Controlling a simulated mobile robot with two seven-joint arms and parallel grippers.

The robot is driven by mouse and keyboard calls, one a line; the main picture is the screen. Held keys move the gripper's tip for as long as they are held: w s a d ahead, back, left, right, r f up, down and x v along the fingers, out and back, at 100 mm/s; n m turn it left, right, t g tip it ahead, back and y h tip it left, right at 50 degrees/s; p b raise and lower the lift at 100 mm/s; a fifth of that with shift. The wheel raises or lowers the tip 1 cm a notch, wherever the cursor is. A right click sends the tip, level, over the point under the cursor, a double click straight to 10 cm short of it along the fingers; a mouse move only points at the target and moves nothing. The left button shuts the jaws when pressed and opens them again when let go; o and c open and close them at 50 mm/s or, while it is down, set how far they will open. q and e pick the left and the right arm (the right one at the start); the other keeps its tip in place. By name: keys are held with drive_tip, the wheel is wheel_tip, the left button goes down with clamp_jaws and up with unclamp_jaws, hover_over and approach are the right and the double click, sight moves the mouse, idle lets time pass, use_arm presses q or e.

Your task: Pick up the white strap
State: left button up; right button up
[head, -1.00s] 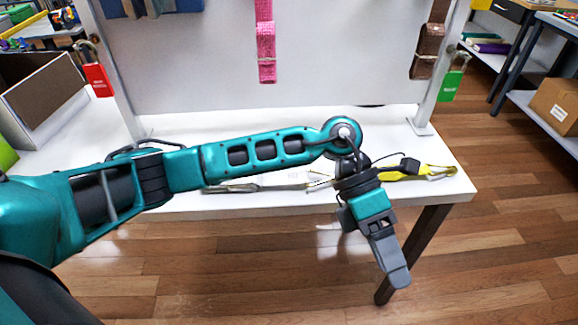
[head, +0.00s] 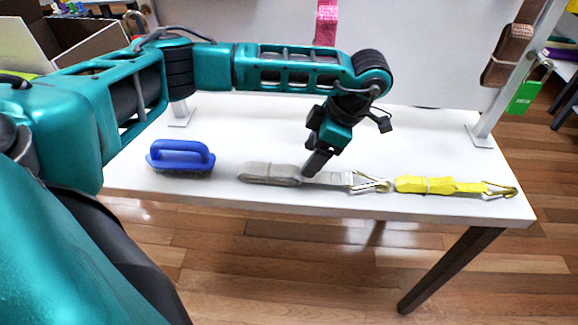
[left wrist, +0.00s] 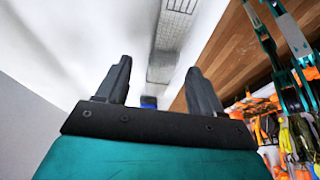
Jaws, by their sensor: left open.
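The white strap (head: 325,178), greyish white, lies along the front part of the white table. Its bundled end (head: 270,173) is on the left and a metal hook (head: 372,183) is on its right end. My left gripper (head: 313,166) points down at the strap's middle, just right of the bundle; I cannot tell whether it touches. In the left wrist view my left gripper (left wrist: 158,72) is open, and the strap (left wrist: 172,30) shows beyond and between its fingers. My right gripper is not in view.
A yellow strap (head: 438,186) with a hook lies just right of the white strap's hook. A blue-handled brush (head: 180,156) stands to the left. A panel behind carries a pink strap (head: 327,22) and a brown strap (head: 510,50). The table's front edge is close.

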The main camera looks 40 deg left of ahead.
sight(297, 172)
use_arm(q)
drive_tip(key=x, duration=0.2)
drive_tip(key=s+x, duration=0.1)
drive_tip(key=x, duration=0.2)
drive_tip(key=shift+r, duration=0.15)
drive_tip(key=shift+a+f, duration=0.15)
drive_tip(key=shift+f, duration=0.25)
clamp_jaws()
drive_tip(key=shift+r, duration=0.15)
